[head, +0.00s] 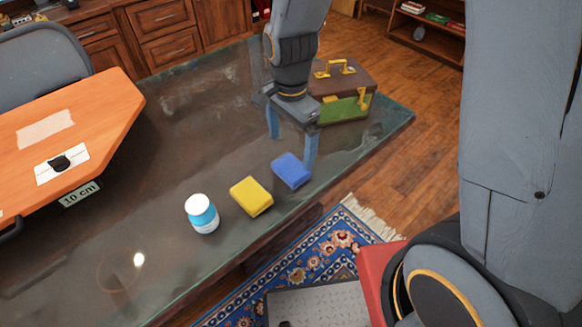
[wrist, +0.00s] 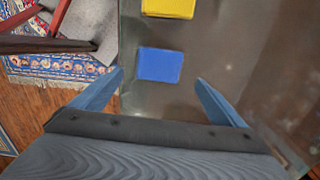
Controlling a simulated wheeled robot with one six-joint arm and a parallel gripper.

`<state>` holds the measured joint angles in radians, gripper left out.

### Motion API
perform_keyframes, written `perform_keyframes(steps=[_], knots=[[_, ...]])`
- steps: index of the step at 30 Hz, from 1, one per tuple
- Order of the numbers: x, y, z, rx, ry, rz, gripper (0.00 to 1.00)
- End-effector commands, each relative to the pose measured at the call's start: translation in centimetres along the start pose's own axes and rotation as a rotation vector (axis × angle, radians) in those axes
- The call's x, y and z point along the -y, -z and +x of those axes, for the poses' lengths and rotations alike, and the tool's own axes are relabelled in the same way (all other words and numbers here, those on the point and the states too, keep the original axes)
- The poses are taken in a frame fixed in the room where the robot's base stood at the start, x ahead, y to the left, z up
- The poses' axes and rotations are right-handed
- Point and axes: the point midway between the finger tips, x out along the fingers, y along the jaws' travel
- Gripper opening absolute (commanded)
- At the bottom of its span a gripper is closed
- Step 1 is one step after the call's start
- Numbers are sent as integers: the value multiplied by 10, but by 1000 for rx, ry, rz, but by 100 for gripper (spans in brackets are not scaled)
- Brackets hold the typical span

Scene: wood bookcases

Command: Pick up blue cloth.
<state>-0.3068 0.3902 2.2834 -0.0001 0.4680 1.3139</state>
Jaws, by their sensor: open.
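The blue cloth (head: 291,170) is a small, thick folded block lying on the dark glass table near its front edge. In the wrist view the blue cloth (wrist: 160,65) lies ahead of the fingertips, roughly centred between them. My gripper (head: 291,150) is open and empty, pointing down near the cloth. In the head view its right finger overlaps the cloth's right side. In the wrist view the gripper (wrist: 160,78) has its two blue fingers spread wider than the cloth, which appears apart from them.
A brown and green case (head: 343,92) is behind my gripper. An orange board (head: 95,125) is at left. The table's front edge is close.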

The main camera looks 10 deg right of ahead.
Motion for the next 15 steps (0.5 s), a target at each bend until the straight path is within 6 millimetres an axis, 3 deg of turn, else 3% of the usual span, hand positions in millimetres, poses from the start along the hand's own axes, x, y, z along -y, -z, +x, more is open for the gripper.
perform_keyframes(steps=[15], knots=[[-3, -2, 48, 1, -3, -2, 94]])
